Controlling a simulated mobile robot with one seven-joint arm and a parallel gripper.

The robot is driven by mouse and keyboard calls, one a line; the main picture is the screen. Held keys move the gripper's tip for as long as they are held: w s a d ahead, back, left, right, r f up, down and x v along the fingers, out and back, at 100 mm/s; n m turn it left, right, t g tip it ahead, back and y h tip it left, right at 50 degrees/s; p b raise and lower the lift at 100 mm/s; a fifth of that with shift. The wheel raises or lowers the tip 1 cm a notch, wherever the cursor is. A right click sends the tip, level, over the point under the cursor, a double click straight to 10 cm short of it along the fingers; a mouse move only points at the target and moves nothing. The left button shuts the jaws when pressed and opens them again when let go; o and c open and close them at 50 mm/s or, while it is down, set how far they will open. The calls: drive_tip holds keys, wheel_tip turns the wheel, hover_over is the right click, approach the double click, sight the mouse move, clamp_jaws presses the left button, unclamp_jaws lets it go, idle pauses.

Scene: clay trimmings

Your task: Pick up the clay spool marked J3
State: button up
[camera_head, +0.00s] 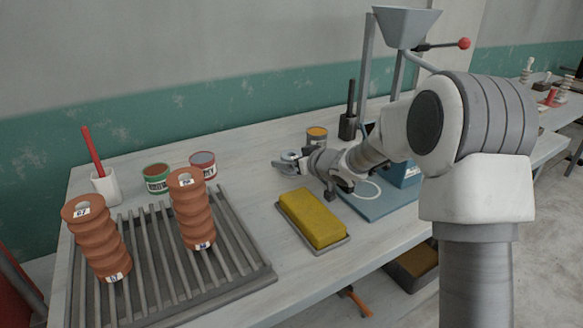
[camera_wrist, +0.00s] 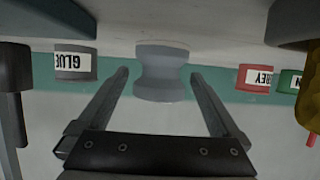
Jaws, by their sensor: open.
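A small grey waisted spool (camera_wrist: 162,75) appears between the fingertips of my gripper (camera_wrist: 160,75) in the wrist view; no mark shows on it, and I cannot tell its depth between the fingers. My gripper is open, low over the bench in the head view (camera_head: 283,164), where a pale grey thing (camera_head: 291,156) shows at its jaws, partly hidden. Two ribbed terracotta pieces stand tilted on the slatted rack (camera_head: 232,235): a left one (camera_head: 97,240) and a right one (camera_head: 192,212). Their white labels are too small to read surely; I cannot make out J3.
A yellow block (camera_head: 313,218) lies on a tray in front of my gripper. A white cup (camera_head: 105,186) holds a red stick. A hopper stand (camera_head: 405,28) rises behind my arm.

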drive_tip(key=shift+w+a+f, duration=0.1)
drive_tip(key=shift+w+a, duration=0.05)
drive_tip(key=shift+w, duration=0.1)
drive_tip(key=c, duration=1.5)
drive_tip(key=shift+c, duration=0.4)
